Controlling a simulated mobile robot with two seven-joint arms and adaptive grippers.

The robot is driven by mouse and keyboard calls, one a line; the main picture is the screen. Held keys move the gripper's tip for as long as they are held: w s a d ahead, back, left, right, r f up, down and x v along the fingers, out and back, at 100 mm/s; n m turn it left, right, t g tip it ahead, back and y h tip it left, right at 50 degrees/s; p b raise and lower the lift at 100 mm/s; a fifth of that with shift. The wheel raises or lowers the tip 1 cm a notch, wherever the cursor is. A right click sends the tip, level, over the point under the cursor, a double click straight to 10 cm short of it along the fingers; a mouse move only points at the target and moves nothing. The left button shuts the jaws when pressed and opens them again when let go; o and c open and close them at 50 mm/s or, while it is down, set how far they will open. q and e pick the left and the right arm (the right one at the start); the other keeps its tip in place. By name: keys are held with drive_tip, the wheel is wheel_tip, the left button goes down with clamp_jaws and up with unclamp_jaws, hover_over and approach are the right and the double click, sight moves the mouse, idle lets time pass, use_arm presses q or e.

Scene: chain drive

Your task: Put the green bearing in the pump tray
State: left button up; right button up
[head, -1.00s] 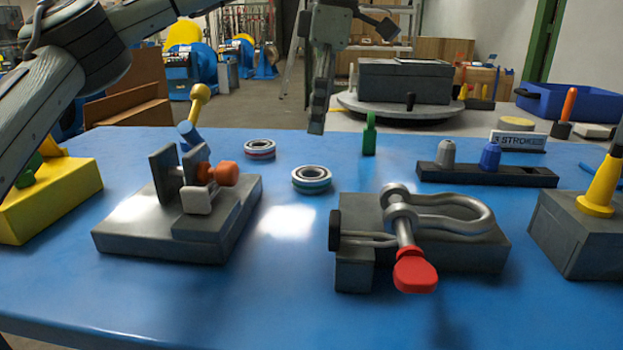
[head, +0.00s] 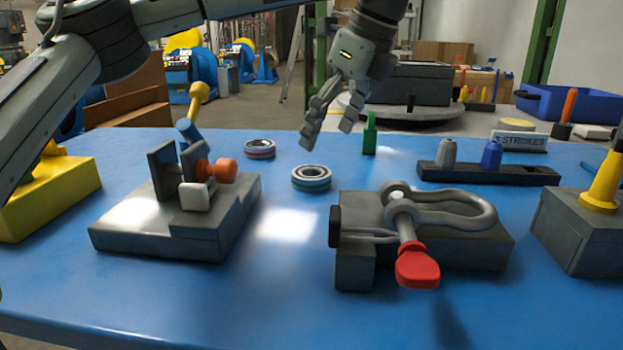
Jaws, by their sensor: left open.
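The green bearing (head: 311,180), a steel ring with a green-teal band, lies flat on the blue table near its middle. A second bearing (head: 260,149) with a red band lies behind it to the left. My left gripper (head: 328,136) hangs above and behind the green bearing, fingers spread and empty, apart from it. No tray is clearly marked as the pump tray; a blue tray (head: 570,104) stands at the back right. My right gripper is not in view.
A grey clamp fixture (head: 190,205) stands at the left, and a block with a shackle and red-handled clamp (head: 440,235) at the right. A green bottle-shaped piece (head: 369,135) stands right of the gripper.

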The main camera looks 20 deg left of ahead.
sight(316, 168)
use_arm(q)
drive_tip(key=x, duration=0.7)
drive_tip(key=shift+s+f, duration=0.15)
drive_tip(key=shift+f, duration=0.25)
drive_tip(key=shift+c, duration=0.5)
drive_tip(key=c, duration=1.4)
drive_tip(key=shift+r, duration=0.2)
drive_tip(key=shift+c, duration=0.9)
